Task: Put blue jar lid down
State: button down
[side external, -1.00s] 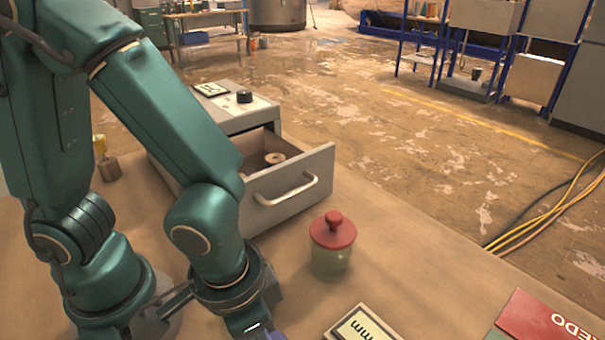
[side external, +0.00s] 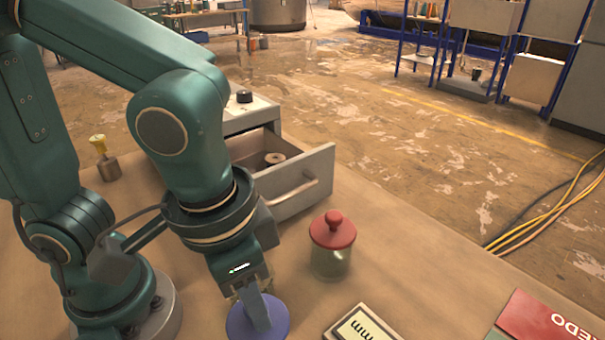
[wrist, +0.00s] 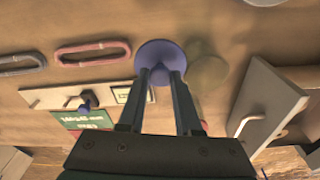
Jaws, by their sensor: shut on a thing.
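The blue jar lid (side external: 240,323) is a round purple-blue disc at the bottom of the side view. My gripper (side external: 257,308) points down and is shut on it, seemingly by its knob, which the fingers hide. In the wrist view the lid (wrist: 160,52) sits between the two fingertips of my gripper (wrist: 160,78). A pale, see-through greenish round shape (wrist: 207,70) shows just right of the lid there. I cannot tell whether the lid touches the table.
A glass jar with a red lid (side external: 332,243) stands right of my gripper. An open grey drawer (side external: 295,195) holds a small round piece. A label plate (side external: 362,325) and red book (side external: 545,325) lie at the front right. Pink (wrist: 92,53) and grey (wrist: 20,64) loops lie left in the wrist view.

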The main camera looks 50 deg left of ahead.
jog(key=shift+w+r, duration=0.2)
jog(key=shift+r, duration=0.4)
jog(key=w+a+r+n, duration=0.1)
jog(key=w+a+r, duration=0.1)
jog(key=w+a, duration=0.35)
jog(key=w+a+r+n, duration=0.1)
jog(key=w+a+r, duration=0.2)
jog(key=w, duration=0.6)
jog(key=w+f+m, duration=0.1)
jog(key=w+f, duration=0.1)
jog(key=w, duration=0.6)
jog(key=shift+m, duration=0.5)
jog(key=shift+w+d+f, duration=0.1)
jog(key=shift+w+f, duration=0.9)
jog(key=shift+f, duration=1.1)
jog(key=shift+w+d+f, duration=0.1)
jog(key=shift+w+f, duration=0.9)
jog(key=shift+f, duration=1.1)
jog(key=shift+w+d+f, duration=0.1)
jog(key=shift+w+f, duration=0.9)
jog(key=shift+f, duration=1.1)
jog(key=shift+f, duration=0.15)
jog(key=c, duration=0.6)
grip_release()
